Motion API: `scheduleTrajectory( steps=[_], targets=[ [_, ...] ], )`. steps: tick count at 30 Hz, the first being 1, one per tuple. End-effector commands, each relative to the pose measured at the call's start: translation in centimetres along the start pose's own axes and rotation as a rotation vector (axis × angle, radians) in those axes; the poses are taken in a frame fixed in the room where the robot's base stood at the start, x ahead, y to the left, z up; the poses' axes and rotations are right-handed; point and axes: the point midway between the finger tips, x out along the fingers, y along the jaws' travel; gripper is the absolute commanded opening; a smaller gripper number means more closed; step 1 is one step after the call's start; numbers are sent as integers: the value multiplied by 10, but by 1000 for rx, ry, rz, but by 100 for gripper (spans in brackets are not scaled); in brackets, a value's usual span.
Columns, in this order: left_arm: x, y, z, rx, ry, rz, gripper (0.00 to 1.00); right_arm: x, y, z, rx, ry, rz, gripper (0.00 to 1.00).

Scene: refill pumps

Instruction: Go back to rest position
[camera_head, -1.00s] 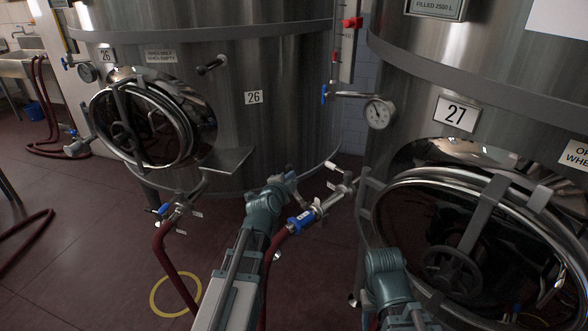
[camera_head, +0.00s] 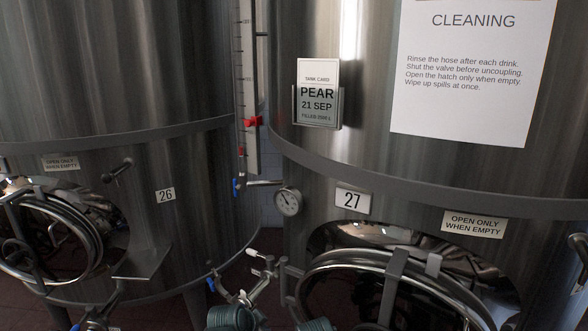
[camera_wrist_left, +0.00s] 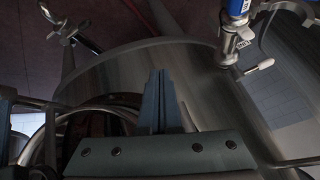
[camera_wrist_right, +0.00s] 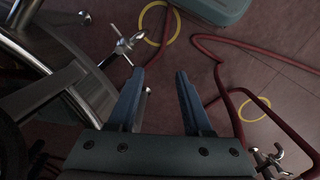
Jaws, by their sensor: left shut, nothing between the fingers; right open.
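My left gripper (camera_wrist_left: 160,75) shows in the left wrist view with its two fingers together and nothing between them. A tank wall, a metal fitting with a blue part (camera_wrist_left: 236,12) and a rounded rim lie beyond it, apart from the fingers. My right gripper (camera_wrist_right: 161,75) shows in the right wrist view with its fingers apart and empty, above the dark red floor (camera_wrist_right: 215,20). In the head view only teal parts of my arms show at the bottom edge; the fingers are not visible there.
Tank 26 (camera_head: 110,90) stands at the left and tank 27 (camera_head: 350,165) at the right, each with a round hatch. A valve fitting (camera_head: 245,290) sits low between them. Red hoses (camera_wrist_right: 150,12) lie on the floor in the right wrist view.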

Motion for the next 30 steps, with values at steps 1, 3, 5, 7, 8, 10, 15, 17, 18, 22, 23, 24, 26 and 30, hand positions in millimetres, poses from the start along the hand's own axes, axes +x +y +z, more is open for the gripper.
scheduleTrajectory(
  steps=[1, 3, 5, 7, 8, 10, 15, 17, 18, 22, 23, 24, 26, 30],
  targets=[
    [-10, 25, -2, -54, -77, 61, 0, -14, 1, 1, 0, 0, 0, 50],
    [-20, 56, 8, -147, -206, 119, 0, -23, 2, 1, 0, 0, 0, 50],
    [-31, 77, 17, -226, -318, 142, 0, -29, 3, 2, 0, 0, 0, 50],
    [-45, 96, 27, -305, -438, 144, 0, -36, 3, 2, 0, 0, 0, 50],
    [-50, 102, 31, -336, -484, 138, 0, -38, 4, 2, 0, 0, 0, 50],
    [-63, 114, 39, -398, -577, 118, 0, -42, 4, 2, 0, 0, 0, 50],
    [-82, 128, 50, -487, -706, 65, 0, -47, 4, 3, 0, 0, 0, 50],
    [-85, 129, 52, -501, -723, 54, 0, -47, 4, 3, 0, 0, 0, 50],
    [-85, 130, 53, -506, -730, 51, 0, -47, 4, 3, 0, 0, 0, 50],
    [-85, 130, 54, -510, -732, 50, 0, -46, 4, 3, 0, 0, 0, 50],
    [-85, 130, 53, -510, -732, 50, 0, -46, 4, 3, 0, 0, 0, 50],
    [-85, 130, 53, -509, -731, 50, 0, -46, 4, 3, 0, 0, 0, 50],
    [-85, 130, 53, -509, -731, 51, 0, -46, 4, 3, 0, 0, 0, 50],
    [-85, 130, 53, -508, -730, 51, 0, -46, 4, 3, 0, 0, 0, 50]
  ],
)
